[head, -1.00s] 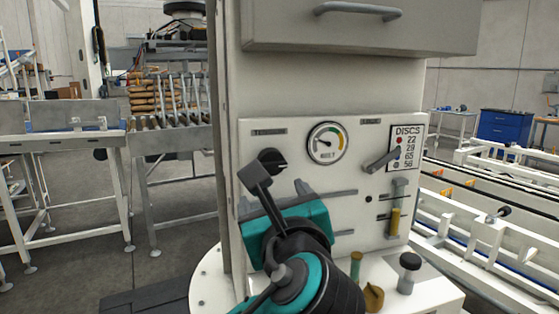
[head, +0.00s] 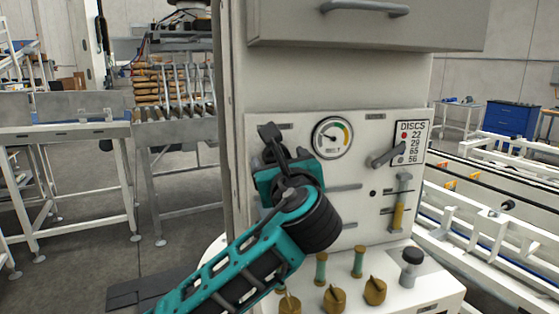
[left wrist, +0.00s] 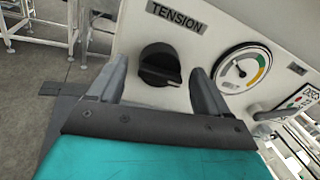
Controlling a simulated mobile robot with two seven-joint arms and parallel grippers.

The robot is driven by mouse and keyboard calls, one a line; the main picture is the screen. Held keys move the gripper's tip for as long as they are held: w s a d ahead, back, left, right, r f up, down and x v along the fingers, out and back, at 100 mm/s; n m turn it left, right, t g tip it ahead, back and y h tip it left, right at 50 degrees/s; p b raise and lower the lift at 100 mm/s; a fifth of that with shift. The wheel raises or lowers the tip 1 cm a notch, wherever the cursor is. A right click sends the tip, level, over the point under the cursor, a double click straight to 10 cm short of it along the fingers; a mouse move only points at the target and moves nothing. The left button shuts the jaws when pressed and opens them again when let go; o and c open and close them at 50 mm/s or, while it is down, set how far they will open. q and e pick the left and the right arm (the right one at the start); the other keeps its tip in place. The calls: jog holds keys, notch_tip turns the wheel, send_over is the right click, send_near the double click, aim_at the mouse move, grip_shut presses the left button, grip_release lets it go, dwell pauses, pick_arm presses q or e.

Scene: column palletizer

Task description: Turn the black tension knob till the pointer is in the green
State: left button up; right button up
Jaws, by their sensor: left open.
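The black tension knob (left wrist: 160,65) is on the white panel under the TENSION label in the left wrist view. My left gripper (left wrist: 158,84) is open, with one finger to either side of the knob in that view. No finger is clearly seen touching it. In the head view my left gripper (head: 270,138) is in front of the knob's place and largely hides it. The round gauge (head: 332,138) is right of the knob. Its needle appears to point left, away from the green and yellow bands on the right of the dial (left wrist: 243,68). My right gripper is not in view.
A lever (head: 388,157) and DISCS card (head: 409,143) are right of the gauge. Brass knobs (head: 335,298) and a black-topped post (head: 411,266) stand on the ledge below. A drawer-like box with a handle (head: 365,9) overhangs the panel. Conveyor rails run at right.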

pick_arm(q)
jog(key=shift+w, duration=0.25)
jog(key=c, duration=1)
jog(key=shift+m, duration=2.8)
